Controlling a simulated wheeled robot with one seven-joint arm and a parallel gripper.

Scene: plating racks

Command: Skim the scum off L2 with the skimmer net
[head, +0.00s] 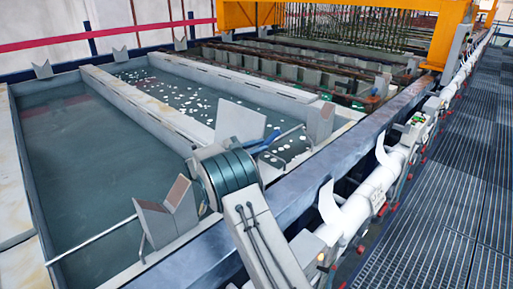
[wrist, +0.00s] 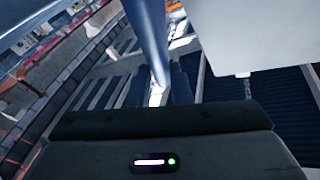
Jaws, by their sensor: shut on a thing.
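A long thin pole (head: 92,240), which I take to be the skimmer net's handle, slants across the front of the tanks and passes behind my arm. Its far end (head: 290,132) shows by a grey V-shaped bracket. I cannot make out the net. My gripper (wrist: 158,97) is shut on a blue-grey shaft (wrist: 148,40) in the wrist view; its fingers are mostly hidden. White scum flecks (head: 187,97) float scattered on the narrower second tank (head: 230,115), probably L2, though no label is readable. The wide left tank (head: 80,150) shows dark liquid without flecks.
A pale wall (head: 150,112) divides the two tanks. Grey V brackets (head: 168,212) stand on the tank rims. A white pipe (head: 360,195) runs along the front right, beside a grated walkway (head: 455,190). An orange gantry (head: 447,45) spans the back.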

